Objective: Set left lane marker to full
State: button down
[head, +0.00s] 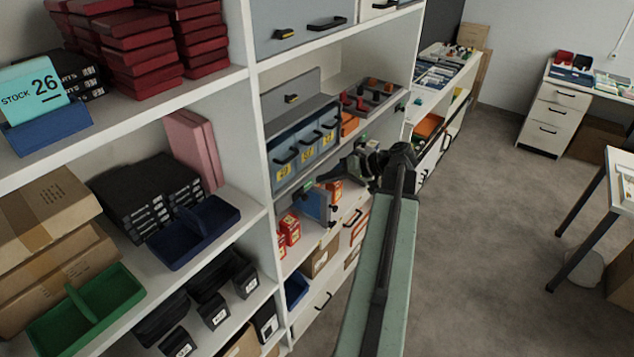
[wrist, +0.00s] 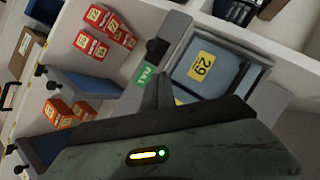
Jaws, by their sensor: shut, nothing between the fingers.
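A green tag reading FULL (wrist: 146,75) shows in the wrist view, on a grey strip beside a black knob (wrist: 157,47). A small green tag (head: 308,186) shows in the head view, at the left end of the small-box compartment. I cannot tell for certain that this is the left lane marker. My gripper (head: 328,178) is shut and empty in front of this shelf. In the wrist view its dark fingertips (wrist: 158,82) are just right of the tag; whether they touch is unclear. My gripper's body hides the lower part of that view.
Red boxes (wrist: 103,32) and orange boxes (wrist: 58,113) stand in lanes nearby. Grey-blue bins with yellow labels (head: 283,172) sit above my gripper at left. A white shelf upright (head: 240,120) stands further left. Open floor (head: 490,180) lies to the right.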

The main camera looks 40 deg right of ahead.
jog(key=p+v, duration=0.3)
jog(key=v, duration=0.5)
jog(key=shift+s+d+r, duration=0.15)
jog(key=shift+s+d, duration=0.05)
jog(key=shift+s, duration=0.1)
